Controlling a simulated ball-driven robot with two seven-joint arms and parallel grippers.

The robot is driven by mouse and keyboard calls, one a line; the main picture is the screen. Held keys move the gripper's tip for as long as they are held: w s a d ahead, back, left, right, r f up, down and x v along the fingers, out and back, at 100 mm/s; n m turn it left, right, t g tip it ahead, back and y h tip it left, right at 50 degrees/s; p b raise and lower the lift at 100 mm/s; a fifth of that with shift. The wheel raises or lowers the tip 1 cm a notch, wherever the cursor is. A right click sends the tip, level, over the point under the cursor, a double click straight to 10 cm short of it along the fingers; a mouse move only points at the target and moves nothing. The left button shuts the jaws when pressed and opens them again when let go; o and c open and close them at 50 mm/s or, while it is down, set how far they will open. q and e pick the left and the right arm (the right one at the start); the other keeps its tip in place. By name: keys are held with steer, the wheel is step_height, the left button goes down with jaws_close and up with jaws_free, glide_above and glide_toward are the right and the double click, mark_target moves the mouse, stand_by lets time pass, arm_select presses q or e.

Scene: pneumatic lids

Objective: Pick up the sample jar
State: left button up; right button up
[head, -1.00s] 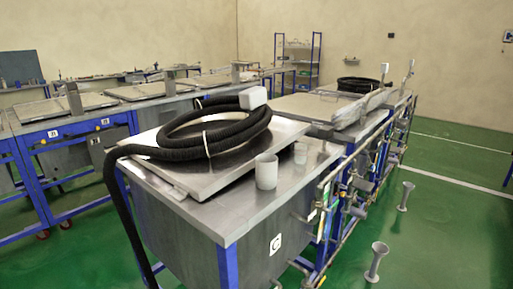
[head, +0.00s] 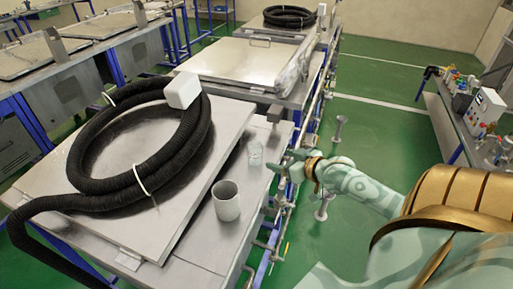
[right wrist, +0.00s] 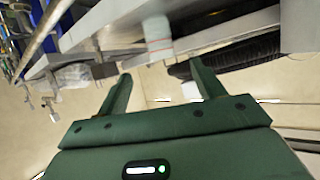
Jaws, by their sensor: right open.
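A small clear glass jar (head: 255,153), which looks like the sample jar, stands upright near the right edge of the nearest metal bench. A grey-white open cup (head: 226,202) stands closer to me on the same bench. My right gripper (head: 284,168) is just right of the glass jar, beside the bench edge, apart from it. In the right wrist view my right gripper (right wrist: 160,80) is open and empty, with a pale translucent jar (right wrist: 158,36) beyond the gap between the fingers. My left gripper is not in view.
A black coiled hose (head: 140,140) with a white block (head: 183,90) lies on the bench's metal lid (head: 190,222). Pipes and valves (head: 282,205) run along the bench's right side. Grey stands (head: 324,207) are on the green floor. Another bench with equipment (head: 480,115) is at right.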

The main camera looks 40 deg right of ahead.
mark_target(260, 152)
steer(key=b+x, duration=0.1)
steer(key=x, duration=0.4)
steer(key=shift+w+a+r, duration=0.1)
steer(key=shift+w+r, duration=0.05)
steer(key=shift+r, duration=0.05)
steer(key=b+x, duration=0.1)
steer(key=x, duration=0.4)
steer(key=shift+f+b, duration=0.1)
steer(key=shift+b, duration=0.2)
steer(key=shift+w, duration=0.15)
steer(key=shift+w+f, duration=0.15)
steer(key=shift+w, duration=0.1)
steer(key=b+x, duration=0.2)
steer(key=x, duration=0.2)
steer(key=shift+w+f, duration=0.2)
steer(key=shift+w, duration=0.05)
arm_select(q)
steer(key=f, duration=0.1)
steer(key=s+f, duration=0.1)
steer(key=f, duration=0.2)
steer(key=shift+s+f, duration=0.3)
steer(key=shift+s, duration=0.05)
arm_select(e)
steer(key=shift+s+r, duration=0.1)
steer(key=shift+c, duration=1.2)
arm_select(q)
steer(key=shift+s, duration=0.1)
arm_select(e)
steer(key=c, duration=0.8)
